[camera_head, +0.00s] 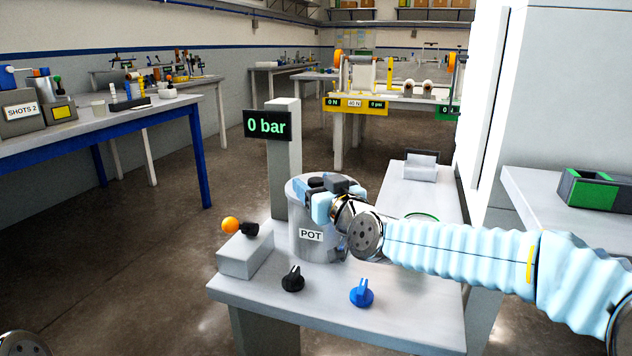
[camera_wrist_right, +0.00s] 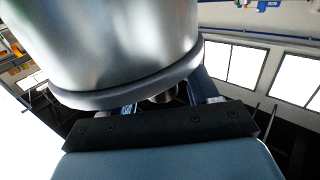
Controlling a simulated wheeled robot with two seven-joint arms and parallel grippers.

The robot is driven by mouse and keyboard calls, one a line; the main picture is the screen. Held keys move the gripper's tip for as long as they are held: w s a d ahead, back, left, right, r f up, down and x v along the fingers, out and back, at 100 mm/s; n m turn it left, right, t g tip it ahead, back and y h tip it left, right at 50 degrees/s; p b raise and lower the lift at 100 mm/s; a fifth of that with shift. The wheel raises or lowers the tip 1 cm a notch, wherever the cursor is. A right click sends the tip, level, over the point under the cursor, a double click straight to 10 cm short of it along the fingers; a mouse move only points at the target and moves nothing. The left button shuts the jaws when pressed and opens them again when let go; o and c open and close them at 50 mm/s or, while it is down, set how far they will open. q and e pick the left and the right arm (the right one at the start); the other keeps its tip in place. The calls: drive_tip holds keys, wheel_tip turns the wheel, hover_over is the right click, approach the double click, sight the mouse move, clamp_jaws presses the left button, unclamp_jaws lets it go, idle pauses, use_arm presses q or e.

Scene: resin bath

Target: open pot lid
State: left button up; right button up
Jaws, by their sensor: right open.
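The grey metal pot (camera_head: 305,248), labelled POT, stands upright on a light grey bench (camera_head: 395,328). Its lid is on top, with a dark knob (camera_head: 317,181) partly hidden by my right gripper. My right gripper (camera_head: 322,193) reaches in from the right at the pot's top, its jaws open around or very close to the knob; exact contact cannot be told. In the right wrist view, the pot (camera_wrist_right: 120,45) fills the upper left with its rim just beyond the fingers, and a dark round part shows between them. My left gripper is not in view.
A post with a "0 bar" display (camera_head: 267,125) stands behind the pot. A lever with an orange ball (camera_head: 230,225) is at its left. A black knob (camera_head: 293,279) and a blue knob (camera_head: 362,293) are in front. A tall white cabinet (camera_head: 555,90) stands right.

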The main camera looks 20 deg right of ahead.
drive_tip(key=shift+c, duration=0.4)
clamp_jaws()
